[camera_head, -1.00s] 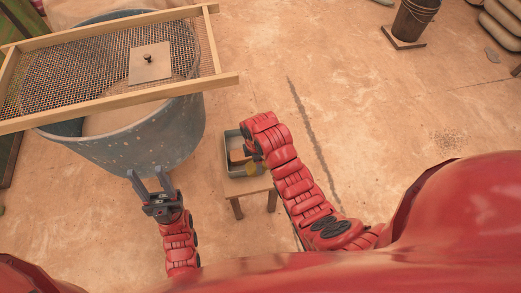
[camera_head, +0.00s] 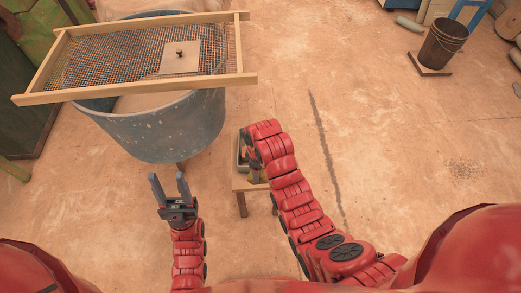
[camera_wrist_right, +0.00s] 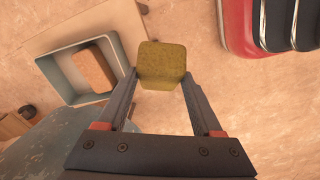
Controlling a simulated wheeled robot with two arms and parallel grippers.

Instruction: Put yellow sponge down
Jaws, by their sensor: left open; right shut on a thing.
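The yellow sponge (camera_wrist_right: 161,65) is a dull olive-yellow block in the right wrist view. My right gripper (camera_wrist_right: 159,76) is shut on it, with one finger at each side. The sponge is beside a grey-blue tray (camera_wrist_right: 55,74), which holds a brown block (camera_wrist_right: 95,70). The tray stands on a small wooden stool (camera_head: 241,187) in the head view, where my right forearm partly hides both. I cannot tell how high the sponge is. My left gripper (camera_head: 168,180) is open and empty, in front of the large tub.
A large blue-grey tub (camera_head: 165,130) stands left of the stool. A wood-framed mesh screen (camera_head: 110,60) lies across it, bearing a square plate (camera_head: 180,62) with a knob. A dark bucket (camera_head: 443,42) stands far right. The floor (camera_head: 390,130) between is clear.

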